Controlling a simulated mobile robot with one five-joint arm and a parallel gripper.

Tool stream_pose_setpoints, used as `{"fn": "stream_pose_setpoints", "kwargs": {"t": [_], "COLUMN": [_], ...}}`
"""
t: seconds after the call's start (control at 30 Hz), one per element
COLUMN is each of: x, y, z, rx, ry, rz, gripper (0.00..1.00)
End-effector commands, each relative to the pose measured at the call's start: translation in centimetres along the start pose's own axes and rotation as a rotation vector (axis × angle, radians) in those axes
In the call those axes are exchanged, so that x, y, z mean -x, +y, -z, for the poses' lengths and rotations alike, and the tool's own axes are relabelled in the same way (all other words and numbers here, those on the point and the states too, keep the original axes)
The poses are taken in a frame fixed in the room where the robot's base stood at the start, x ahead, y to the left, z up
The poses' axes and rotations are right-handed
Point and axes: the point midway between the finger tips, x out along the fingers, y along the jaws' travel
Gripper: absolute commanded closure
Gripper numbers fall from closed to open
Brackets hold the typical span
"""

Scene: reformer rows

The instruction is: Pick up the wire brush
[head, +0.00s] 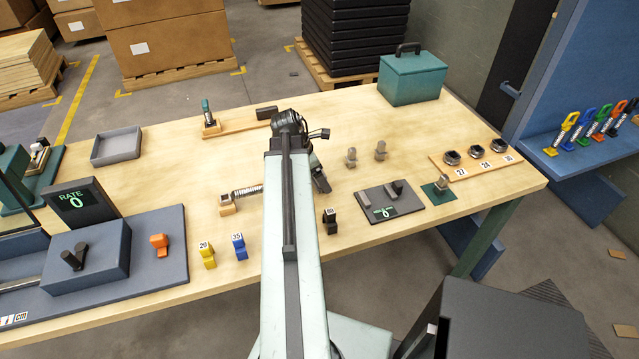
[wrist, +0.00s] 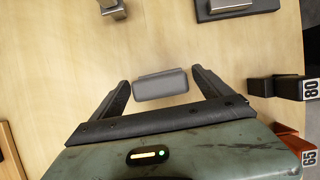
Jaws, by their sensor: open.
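In the wrist view a grey rounded block (wrist: 161,84) lies on the table between my gripper's two fingers. I take it to be the wire brush, but no bristles show from above. My gripper (wrist: 160,82) is open, with one finger on each side of the block and a gap at both sides. Whether the fingertips are down at table height is unclear. In the head view my arm hides the block, and only part of my dark gripper (head: 321,178) shows past the arm.
A black numbered block (wrist: 277,86) and a red one (wrist: 291,143) stand at right in the wrist view. A metal peg (wrist: 112,8) and a dark scale (wrist: 235,6) are beyond.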

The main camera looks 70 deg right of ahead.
Motion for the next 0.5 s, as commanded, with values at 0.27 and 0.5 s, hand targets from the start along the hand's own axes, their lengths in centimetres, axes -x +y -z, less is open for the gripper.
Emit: {"fn": "stream_pose_setpoints", "kwargs": {"t": [0.27, 0.5], "x": [0.19, 0.21], "y": [0.0, 0.0], "z": [-0.04, -0.04], "rx": [0.0, 0.0], "ry": [0.0, 0.0], "rz": [0.0, 0.0], "gripper": [0.64, 0.8]}}
